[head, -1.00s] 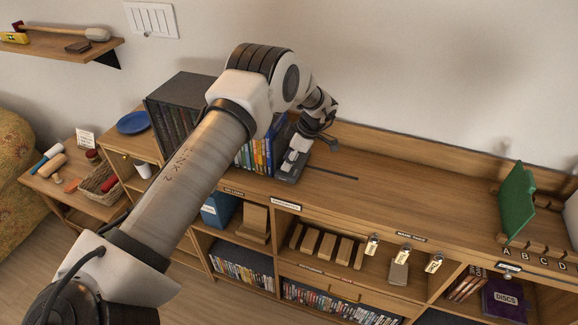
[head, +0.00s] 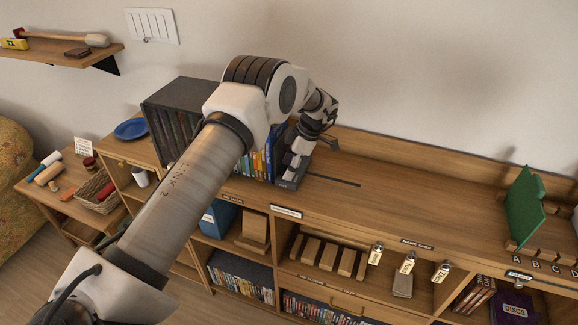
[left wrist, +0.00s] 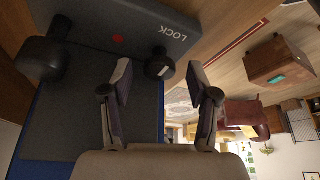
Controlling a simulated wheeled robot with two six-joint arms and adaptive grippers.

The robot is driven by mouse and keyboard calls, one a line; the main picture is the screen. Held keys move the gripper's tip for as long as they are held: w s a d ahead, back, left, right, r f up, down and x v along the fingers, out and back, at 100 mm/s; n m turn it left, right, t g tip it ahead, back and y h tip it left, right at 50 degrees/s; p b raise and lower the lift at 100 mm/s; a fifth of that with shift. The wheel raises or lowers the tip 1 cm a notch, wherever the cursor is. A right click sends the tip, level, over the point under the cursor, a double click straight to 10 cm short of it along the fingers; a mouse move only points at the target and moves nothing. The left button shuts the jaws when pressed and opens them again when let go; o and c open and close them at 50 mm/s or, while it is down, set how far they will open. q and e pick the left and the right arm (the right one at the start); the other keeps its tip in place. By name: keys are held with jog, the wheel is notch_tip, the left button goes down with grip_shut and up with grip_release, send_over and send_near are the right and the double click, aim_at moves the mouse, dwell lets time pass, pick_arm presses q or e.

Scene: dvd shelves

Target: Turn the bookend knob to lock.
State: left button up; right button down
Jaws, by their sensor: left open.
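The bookend (head: 288,183) is a dark grey block standing on the shelf top at the right end of a row of DVDs (head: 258,163). In the left wrist view its dark face (left wrist: 100,30) carries the word LOCK and a red dot. A small black knob (left wrist: 160,64) with a light mark sticks out beside LOCK. A larger black knob (left wrist: 44,58) is at the left. My left gripper (head: 296,157) is at the bookend; in the wrist view its open fingers (left wrist: 160,85) lie either side of the small knob. I cannot tell whether they touch it. My right gripper is not in view.
A dark case (head: 185,108) stands left of the DVDs. A thin dark slot (head: 333,180) runs right from the bookend. The shelf top (head: 420,195) is clear up to a green panel (head: 524,207) at the right.

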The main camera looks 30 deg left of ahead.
pick_arm(q)
jog(key=shift+r, duration=0.1)
jog(key=v, duration=1.2)
jog(key=shift+s, duration=0.1)
